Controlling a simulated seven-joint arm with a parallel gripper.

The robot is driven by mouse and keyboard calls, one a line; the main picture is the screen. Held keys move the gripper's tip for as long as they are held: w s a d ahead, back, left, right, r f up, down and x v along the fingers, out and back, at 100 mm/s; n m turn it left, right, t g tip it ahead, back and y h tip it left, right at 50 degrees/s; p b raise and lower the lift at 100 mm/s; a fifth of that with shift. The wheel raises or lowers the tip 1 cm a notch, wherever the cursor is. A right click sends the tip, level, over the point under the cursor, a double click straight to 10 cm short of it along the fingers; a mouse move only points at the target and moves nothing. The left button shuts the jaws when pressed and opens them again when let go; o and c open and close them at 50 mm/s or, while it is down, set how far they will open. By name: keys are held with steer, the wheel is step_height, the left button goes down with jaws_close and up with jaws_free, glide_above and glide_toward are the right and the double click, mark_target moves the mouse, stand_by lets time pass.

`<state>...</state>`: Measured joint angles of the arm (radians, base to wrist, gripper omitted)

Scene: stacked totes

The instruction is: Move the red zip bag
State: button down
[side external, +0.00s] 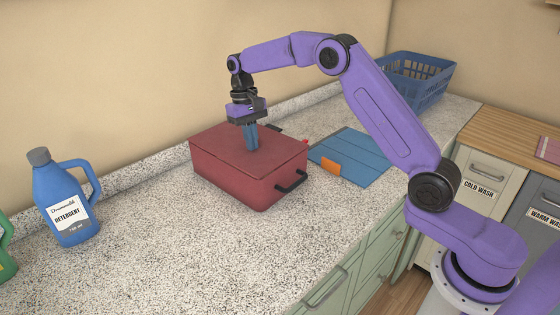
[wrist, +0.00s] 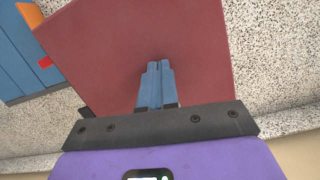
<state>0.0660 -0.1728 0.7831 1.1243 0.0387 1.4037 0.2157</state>
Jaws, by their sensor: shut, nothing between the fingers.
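No red zip bag can be made out for certain. A small bright red piece (side external: 305,141) shows just behind the right end of the red tote, and in the wrist view (wrist: 45,62) at the edge of the blue mat; I cannot tell what it belongs to. The closed red tote (side external: 228,180) with black end handles stands on the counter, and its lid fills much of the wrist view (wrist: 110,45). My gripper (side external: 253,147) points down over the lid, fingers together and empty, also in the wrist view (wrist: 158,66). I cannot tell whether the tips touch the lid. The tote's inside is hidden.
A flat blue mat (side external: 365,150) with an orange tab (side external: 331,168) lies right of the tote. A blue basket (side external: 422,82) stands at the back right. A blue detergent jug (side external: 62,195) and part of a green bottle (side external: 5,245) stand left. The counter in front is clear.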

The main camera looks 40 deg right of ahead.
steer(key=shift+w+d+f, duration=0.1)
steer(key=shift+d+f, duration=0.05)
steer(key=shift+f, duration=0.2)
steer(key=shift+w+r, duration=0.15)
steer(key=shift+r, duration=0.95)
step_height(320, 180, up, 6)
steer(key=w, duration=0.1)
steer(key=s+a+r+n+t, duration=0.1)
steer(key=s+a+n, duration=0.3)
steer(key=s, duration=0.5)
steer(key=s+a+n, duration=0.3)
steer(key=s+a, duration=0.2)
steer(key=s, duration=0.5)
steer(key=s+d+f+n, duration=0.2)
steer(key=s, duration=0.6)
steer(key=s+d+f+n, duration=0.2)
steer(key=s+d, duration=0.1)
steer(key=s, duration=0.5)
steer(key=s+d+f+n+t, duration=0.1)
steer(key=s+d+f+n, duration=0.1)
steer(key=s, duration=0.6)
steer(key=shift+s+d+f+n, duration=0.15)
steer(key=shift+d+n, duration=0.35)
steer(key=shift+d, duration=0.05)
